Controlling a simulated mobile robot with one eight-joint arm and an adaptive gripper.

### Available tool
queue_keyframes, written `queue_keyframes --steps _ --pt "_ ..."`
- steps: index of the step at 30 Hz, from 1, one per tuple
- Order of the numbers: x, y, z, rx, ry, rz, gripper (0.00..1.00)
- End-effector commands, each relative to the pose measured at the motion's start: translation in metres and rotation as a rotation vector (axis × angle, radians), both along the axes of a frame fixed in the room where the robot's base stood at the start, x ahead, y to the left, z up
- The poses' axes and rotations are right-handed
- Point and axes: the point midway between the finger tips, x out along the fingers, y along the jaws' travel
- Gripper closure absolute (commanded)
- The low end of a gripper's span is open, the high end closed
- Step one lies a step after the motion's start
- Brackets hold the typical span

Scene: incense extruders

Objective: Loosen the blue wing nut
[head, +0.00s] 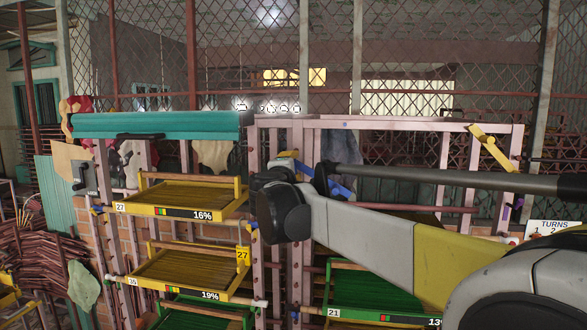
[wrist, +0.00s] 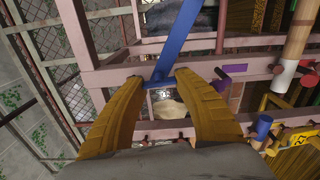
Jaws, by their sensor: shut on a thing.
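The blue wing nut (wrist: 172,47) shows in the wrist view as a long blue bar, slanting from the top edge down to between my fingertips, in front of a pinkish frame beam. My gripper (wrist: 157,80) has its two yellow fingers on either side of the bar's lower end and is shut on it. In the head view, blue parts of the wing nut (head: 341,188) show beside my dark wrist at the pink rack post.
Yellow trays (head: 190,197) marked 16% and 19% sit left of the post, with a green tray (head: 370,297) at lower right. A yellow bar (head: 490,147) is at the rack's top right corner. In the wrist view, a purple piece (wrist: 235,68) and a blue knob (wrist: 262,126) lie to the right.

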Motion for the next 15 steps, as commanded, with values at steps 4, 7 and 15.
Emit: queue_keyframes --steps 4,7,15 --pt "0.0003 -0.0002 0.0011 -0.030 0.007 0.000 0.92" --pt "0.0003 -0.0002 0.0011 -0.040 0.010 0.000 0.92" --pt "0.0003 -0.0002 0.0012 -0.042 0.011 0.000 0.92"
